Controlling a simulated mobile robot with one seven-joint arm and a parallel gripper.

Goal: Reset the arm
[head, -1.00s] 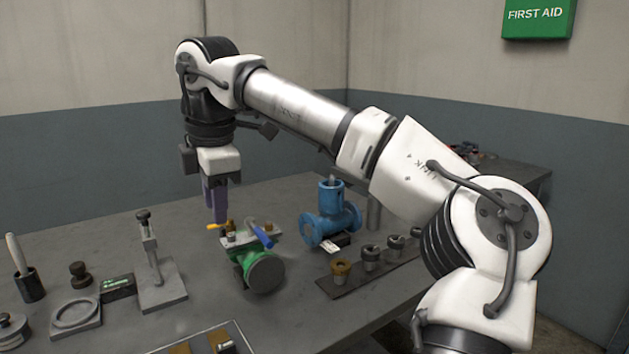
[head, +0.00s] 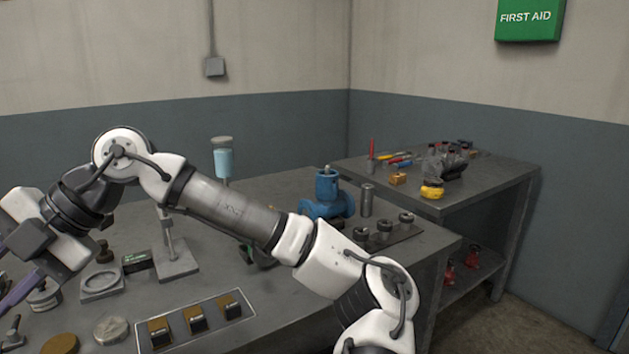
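My arm reaches across the workbench from the lower right to the left side of the head view. My gripper (head: 14,278) is at the left edge, tilted down and to the left. Its purple-grey fingers run partly out of the frame, so I cannot tell whether they are open or shut. I see nothing held in the part that shows. The green valve (head: 262,258) is on the bench, mostly hidden behind my forearm.
The blue valve body (head: 327,196) and a rack of several fittings (head: 385,236) stand behind my arm. A tray (head: 245,294) with several blocks lies in front. A stand (head: 176,262) is close to my wrist. A second table (head: 500,178) holds tools at the back right.

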